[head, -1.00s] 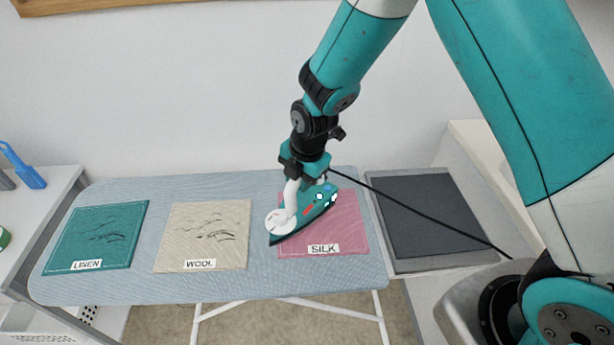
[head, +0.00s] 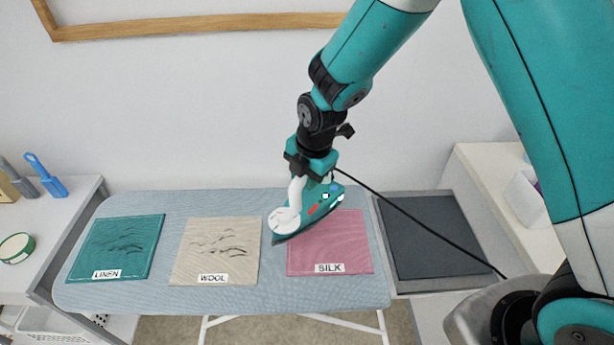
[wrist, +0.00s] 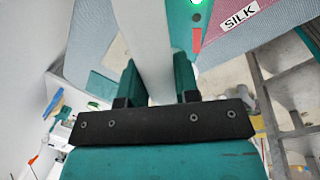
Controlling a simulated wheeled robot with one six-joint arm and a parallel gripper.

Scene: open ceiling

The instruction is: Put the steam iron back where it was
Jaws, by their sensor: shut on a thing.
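The steam iron, teal with a white handle, is at the silk cloth's upper left in the head view; its teal body (head: 322,206) has coloured buttons and its tip points lower left. It looks raised, but the gap beneath cannot be judged. My gripper (head: 303,175) is shut on the white handle; in the wrist view its fingers (wrist: 158,80) lie either side of the handle (wrist: 148,38). The pink silk cloth (head: 345,245) looks smooth, partly hidden by the iron. A dark grey pad (head: 430,235) in a lighter frame lies bare right of the ironing board.
The blue ironing board (head: 170,298) also bears a wrinkled linen cloth (head: 105,255) and a wrinkled wool cloth (head: 205,260). A black cord (head: 420,222) crosses over the pad. A side table with a blue brush (head: 50,180) stands left; a white-topped counter (head: 490,175) stands right.

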